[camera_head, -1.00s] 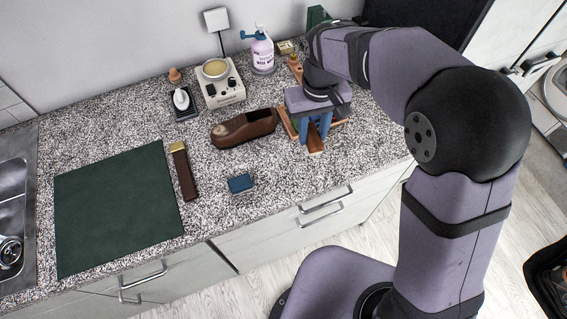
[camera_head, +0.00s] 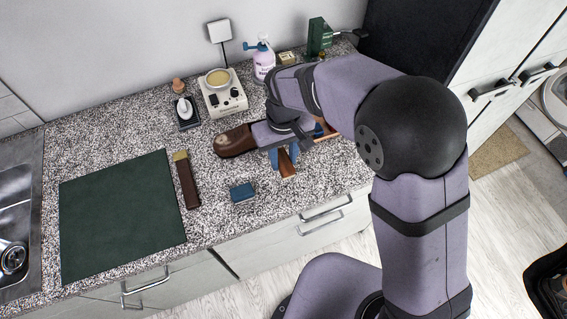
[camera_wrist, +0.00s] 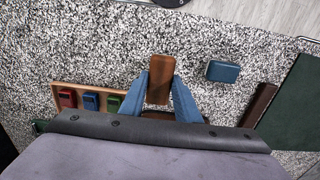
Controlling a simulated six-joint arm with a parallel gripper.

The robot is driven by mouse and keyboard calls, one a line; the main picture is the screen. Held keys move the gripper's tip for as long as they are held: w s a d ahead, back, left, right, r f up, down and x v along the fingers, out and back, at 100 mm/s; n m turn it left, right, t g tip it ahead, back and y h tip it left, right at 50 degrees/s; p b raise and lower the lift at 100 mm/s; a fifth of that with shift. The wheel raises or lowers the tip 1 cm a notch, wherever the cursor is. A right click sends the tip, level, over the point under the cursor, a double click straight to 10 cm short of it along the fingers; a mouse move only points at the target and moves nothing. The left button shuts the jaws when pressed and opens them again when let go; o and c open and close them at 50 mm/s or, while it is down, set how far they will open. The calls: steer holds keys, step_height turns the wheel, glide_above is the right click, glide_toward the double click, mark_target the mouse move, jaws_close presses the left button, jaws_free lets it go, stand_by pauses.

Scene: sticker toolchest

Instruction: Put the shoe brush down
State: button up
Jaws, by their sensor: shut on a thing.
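The shoe brush (camera_head: 287,166) is a brown wooden block held between the blue fingers of my gripper (camera_head: 281,155). In the wrist view the brush (camera_wrist: 160,68) sticks out beyond the fingertips of my gripper (camera_wrist: 159,88), over the speckled counter. Its bristles are not clearly seen. I cannot tell whether it touches the counter (camera_head: 240,215). My gripper is to the right of the blue box (camera_head: 242,192) and in front of the brown shoe (camera_head: 234,141), partly covering the shoe.
A wooden tray (camera_wrist: 69,86) with red, blue and green blocks lies beside the gripper. A long brown brush (camera_head: 187,183) lies by the green mat (camera_head: 115,215). A beige device (camera_head: 222,95) and spray bottle (camera_head: 263,65) stand behind. Counter between blue box and front edge is bare.

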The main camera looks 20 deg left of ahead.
mark_target(284, 161)
steer(key=shift+f+p, duration=0.6)
steer(key=shift+f, duration=1.5)
steer(key=shift+f, duration=0.2)
steer(key=o, duration=0.9)
steer(key=shift+o, duration=0.2)
